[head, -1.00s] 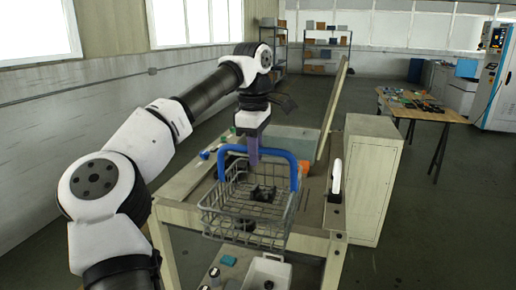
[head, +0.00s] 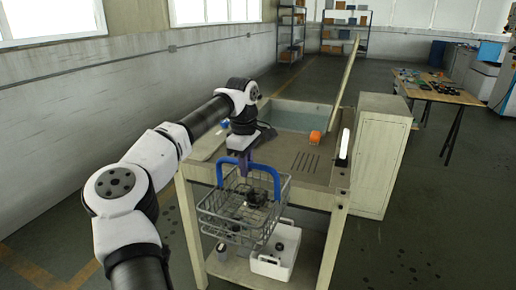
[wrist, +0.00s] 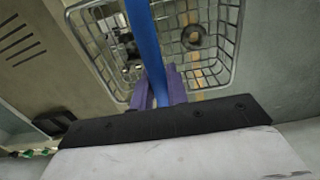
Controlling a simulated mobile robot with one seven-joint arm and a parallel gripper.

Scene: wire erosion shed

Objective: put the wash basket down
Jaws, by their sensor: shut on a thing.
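The wash basket (head: 238,214) is a grey wire basket with a blue arched handle (head: 262,168). My gripper (head: 245,170) is shut on the handle, and the basket hangs below it. In the wrist view the purple fingers (wrist: 158,90) close around the blue handle (wrist: 143,40), with the wire basket (wrist: 232,50) beneath. Dark parts (head: 256,197) lie in the basket; one (wrist: 193,37) looks like a ring. In the head view the basket hangs in front of the front edge of the wash bench (head: 325,190), apparently clear of its top.
The bench top has a slotted area (head: 305,161), an orange object (head: 315,137) and a water-filled tank (head: 300,117) behind. A white tub (head: 275,262) stands on the lower shelf. A cabinet (head: 378,155) stands at the right. Floor is free in front.

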